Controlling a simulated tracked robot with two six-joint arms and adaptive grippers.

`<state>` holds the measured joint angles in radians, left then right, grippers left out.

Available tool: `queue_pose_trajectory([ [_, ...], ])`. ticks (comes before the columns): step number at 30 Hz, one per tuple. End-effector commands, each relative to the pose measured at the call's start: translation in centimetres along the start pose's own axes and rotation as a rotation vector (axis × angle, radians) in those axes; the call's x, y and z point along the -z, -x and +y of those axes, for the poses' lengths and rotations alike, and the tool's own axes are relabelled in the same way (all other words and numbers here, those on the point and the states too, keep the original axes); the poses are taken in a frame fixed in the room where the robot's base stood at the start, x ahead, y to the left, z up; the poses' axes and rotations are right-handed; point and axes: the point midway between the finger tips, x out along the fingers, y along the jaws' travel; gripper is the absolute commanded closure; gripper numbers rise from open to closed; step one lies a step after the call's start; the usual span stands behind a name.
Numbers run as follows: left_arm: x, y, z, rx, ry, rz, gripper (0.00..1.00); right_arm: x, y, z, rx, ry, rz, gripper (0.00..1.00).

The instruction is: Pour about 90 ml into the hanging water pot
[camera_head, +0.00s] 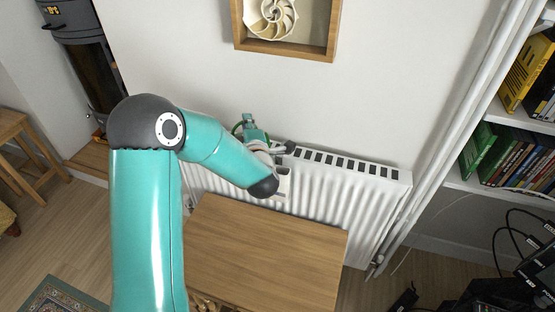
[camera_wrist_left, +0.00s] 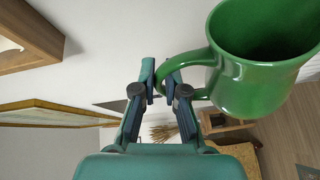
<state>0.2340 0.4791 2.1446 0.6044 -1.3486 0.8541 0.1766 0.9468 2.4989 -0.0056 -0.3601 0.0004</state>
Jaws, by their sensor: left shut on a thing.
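A green mug (camera_wrist_left: 255,85) fills the upper right of the left wrist view, its mouth toward the top of that picture. Its inside is dark and I cannot make out any liquid. My left gripper (camera_wrist_left: 161,80) is shut on the mug's handle. In the head view my left gripper (camera_head: 255,133) is over the radiator's top edge by the wall, and the mug is mostly hidden, with a green rim (camera_head: 237,128) showing. A pale pot (camera_head: 283,183) hangs on the radiator's front, just below my wrist and partly covered by it. My right gripper is not in view.
The white radiator (camera_head: 340,200) runs along the wall. A bare wooden table top (camera_head: 265,255) stands in front of it. A wooden box frame with a shell (camera_head: 285,47) hangs above. White pipes and a bookshelf (camera_head: 500,187) are at the right.

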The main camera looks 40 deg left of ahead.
Motion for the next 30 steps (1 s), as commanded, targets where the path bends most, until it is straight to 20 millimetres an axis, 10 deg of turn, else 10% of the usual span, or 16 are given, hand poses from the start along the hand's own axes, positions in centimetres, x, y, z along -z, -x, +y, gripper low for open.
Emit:
queue_pose_trajectory([
  [5, 3.0, -1.0, -1.0, 0.057, 0.197, -0.02, 1.0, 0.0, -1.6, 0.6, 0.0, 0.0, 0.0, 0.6],
  [30, 4.8, -1.8, -2.4, 0.155, 0.458, -0.054, 1.0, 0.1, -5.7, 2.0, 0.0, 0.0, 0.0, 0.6],
])
